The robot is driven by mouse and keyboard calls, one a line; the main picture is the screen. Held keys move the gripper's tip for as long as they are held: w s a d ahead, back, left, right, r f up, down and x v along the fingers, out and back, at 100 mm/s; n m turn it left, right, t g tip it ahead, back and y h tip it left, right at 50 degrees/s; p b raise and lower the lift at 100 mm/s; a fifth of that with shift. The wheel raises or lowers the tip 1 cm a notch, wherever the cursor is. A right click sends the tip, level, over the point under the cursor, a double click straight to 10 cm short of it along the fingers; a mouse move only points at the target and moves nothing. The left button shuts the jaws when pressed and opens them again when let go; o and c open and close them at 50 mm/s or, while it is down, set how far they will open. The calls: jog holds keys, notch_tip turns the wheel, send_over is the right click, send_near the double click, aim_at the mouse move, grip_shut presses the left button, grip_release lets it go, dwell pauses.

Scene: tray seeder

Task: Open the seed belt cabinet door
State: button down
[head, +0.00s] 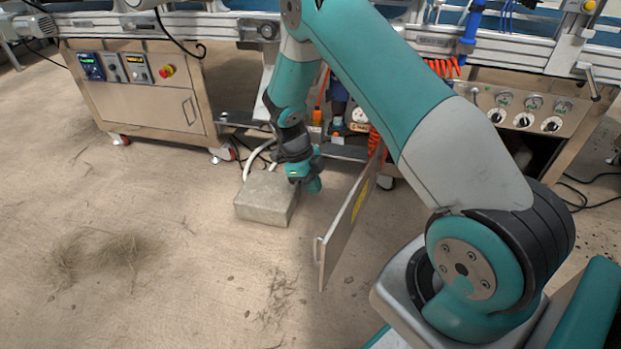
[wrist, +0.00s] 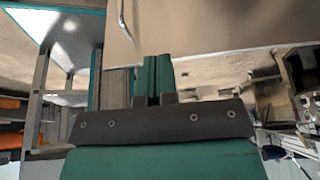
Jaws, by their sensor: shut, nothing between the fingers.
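The cabinet door (head: 345,225) stands swung out from the machine front, seen nearly edge-on in the head view. Its bar handle (head: 318,250) is at the near free edge, and a yellow label (head: 360,200) is on its face. My gripper (head: 313,185) is left of the door and apart from its handle; its fingers are hard to make out there. In the wrist view my gripper (wrist: 158,76) has both teal fingers together, with nothing between them. A beige panel (wrist: 210,25) with a bar handle (wrist: 124,20), apparently the door, lies beyond the fingertips.
A grey block (head: 265,200) sits on the floor below and left of my gripper. A closed cabinet (head: 145,100) with a control panel stands at left. A panel of gauges and knobs (head: 525,112) is at right, above a dark opening. The floor at front left is clear except for straw.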

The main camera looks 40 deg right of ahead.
jog(key=s+d+f+b, duration=0.1)
jog(key=s+d+f, duration=0.1)
jog(key=s+f, duration=0.2)
jog(key=shift+s+d, duration=0.2)
jog(key=shift+s, duration=0.3)
